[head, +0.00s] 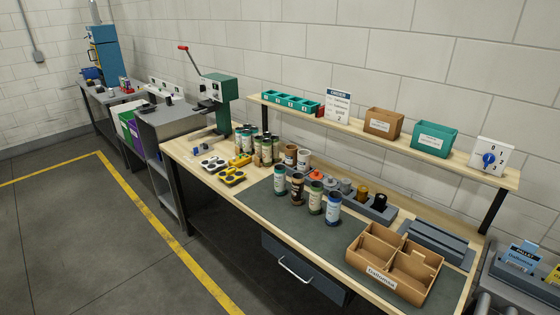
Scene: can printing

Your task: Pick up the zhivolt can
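Several printed cans stand upright on the dark mat (262,205) of the workbench. In front are a teal-banded can (280,180), a brown can (297,189), a cream and green can (315,198) and a blue and white can (333,208). More cans (257,148) stand in a cluster further left, and a brown can (290,156) and a pale can (304,159) stand behind. The lettering on the cans is too small to read, so I cannot tell which one is the zhivolt can. Neither of my grippers is in view.
A divided cardboard box (395,262) sits at the right front of the bench. Behind the front cans is a grey rack (378,210) with coloured knobs. A raised shelf (370,133) spans the back. A green lever press (222,95) stands at the left.

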